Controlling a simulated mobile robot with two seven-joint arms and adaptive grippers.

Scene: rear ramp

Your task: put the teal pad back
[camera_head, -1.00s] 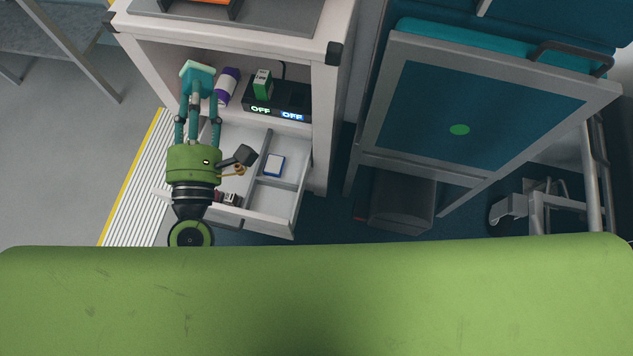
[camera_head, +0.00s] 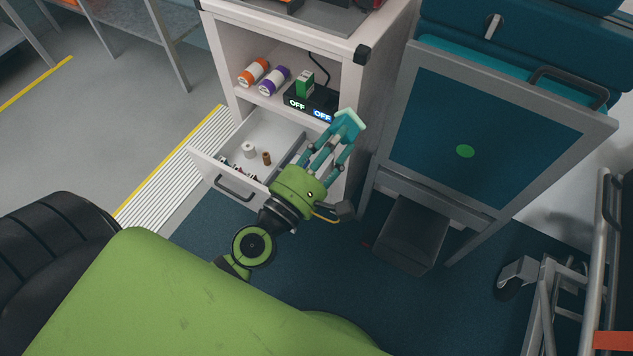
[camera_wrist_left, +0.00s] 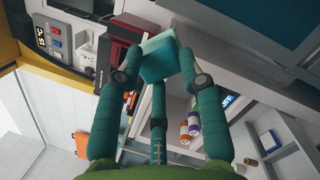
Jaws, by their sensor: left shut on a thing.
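The teal pad (camera_head: 350,120), a small block with a pale face, is held in the fingertips of my left gripper (camera_head: 336,138). The gripper is shut on it, in front of the cabinet's right side in the head view. In the left wrist view the pad (camera_wrist_left: 160,57) sits between the fingertips (camera_wrist_left: 160,75). My right gripper is in neither view.
The white cabinet (camera_head: 372,100) has an open drawer (camera_head: 205,166) with small items. A teal folding seat (camera_head: 440,120) stands right.

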